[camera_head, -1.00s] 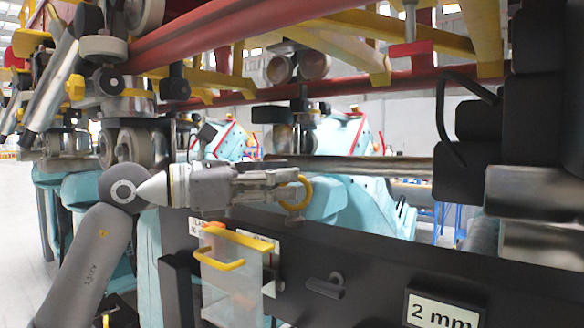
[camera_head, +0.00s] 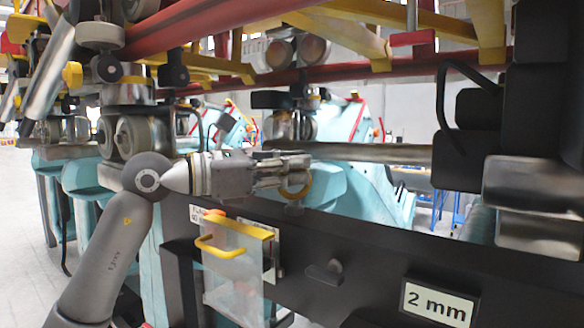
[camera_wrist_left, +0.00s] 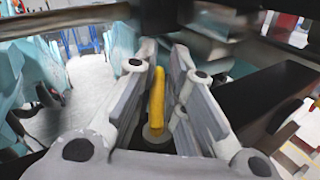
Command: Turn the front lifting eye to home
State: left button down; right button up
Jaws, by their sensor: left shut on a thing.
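The lifting eye is a yellow ring (camera_head: 296,196) standing above the dark beam, near the middle of the head view. My left gripper (camera_head: 296,172) comes in from the left and is shut on the ring. In the left wrist view the eye (camera_wrist_left: 157,95) shows as an upright yellow bar between the two grey fingers (camera_wrist_left: 158,88). A round grey base is seen below it. The fingers hide part of the ring in the head view. My right gripper is not in view.
A clear pocket with a yellow handle (camera_head: 222,248) hangs on the dark beam (camera_head: 385,262) just below my gripper. A "2 mm" plate (camera_head: 438,304) and a small dark peg (camera_head: 324,274) are on the beam. Red rails (camera_head: 425,72) and yellow braces pass overhead. Black blocks (camera_head: 470,125) stand at right.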

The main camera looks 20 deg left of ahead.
pick_arm(q)
jog(key=shift+a+r+m+g+h, duration=0.15)
jog(key=shift+r+m+g+h, duration=0.05)
jog(key=shift+m+g+h, duration=0.25)
dwell(0.4)
jog(key=m+g+h+p, duration=0.2)
jog(key=g, duration=0.1)
jog(key=shift+w+r+m+g, duration=0.15)
jog(key=shift+r+m+g, duration=0.05)
jog(key=shift+m+g, duration=0.05)
jog(key=m+g+h+p, duration=0.1)
jog(key=m+g+p, duration=0.1)
jog(key=g+p, duration=0.1)
jog(key=m+g+h+p, duration=0.1)
jog(key=m+g+p, duration=0.2)
jog(key=g, duration=0.2)
jog(key=shift+w+r+m+g, duration=0.1)
jog(key=shift+r+m+g, duration=0.1)
jog(key=shift+m+g, duration=0.1)
jog(key=shift+f+m+g+y+p, duration=0.2)
jog(key=shift+m+g+y+p, duration=0.25)
jog(key=shift+m+g+p, duration=1.25)
jog(key=shift+g+p, duration=0.4)
jog(key=shift+f, duration=0.1)
jog(key=c, duration=1.5)
grip_release()
jog(key=shift+w+f, duration=0.1)
jog(key=shift+f, duration=0.05)
